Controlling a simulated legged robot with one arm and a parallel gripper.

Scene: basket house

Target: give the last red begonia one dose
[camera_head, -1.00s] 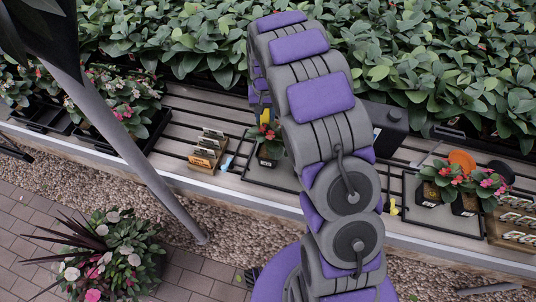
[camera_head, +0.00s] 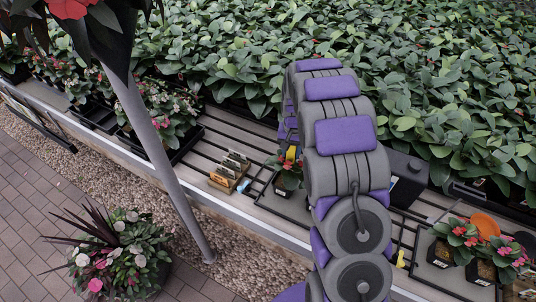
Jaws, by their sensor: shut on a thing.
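A red begonia (camera_head: 289,171) in a dark pot stands on the slatted bench, partly behind my arm. My gripper (camera_head: 290,144) is just above it, mostly hidden by my arm. It is shut on a small yellow thing (camera_head: 291,154), of which only a part shows. I cannot tell whether the yellow thing touches the plant. More potted begonias with red or pink flowers (camera_head: 463,238) stand on a tray at the right.
A wooden rack of small packets (camera_head: 230,172) stands left of the begonia. A dark box (camera_head: 405,179) and an orange disc (camera_head: 485,225) are right of my arm. A grey pole (camera_head: 160,155) crosses the left side. Dense leafy plants fill the back.

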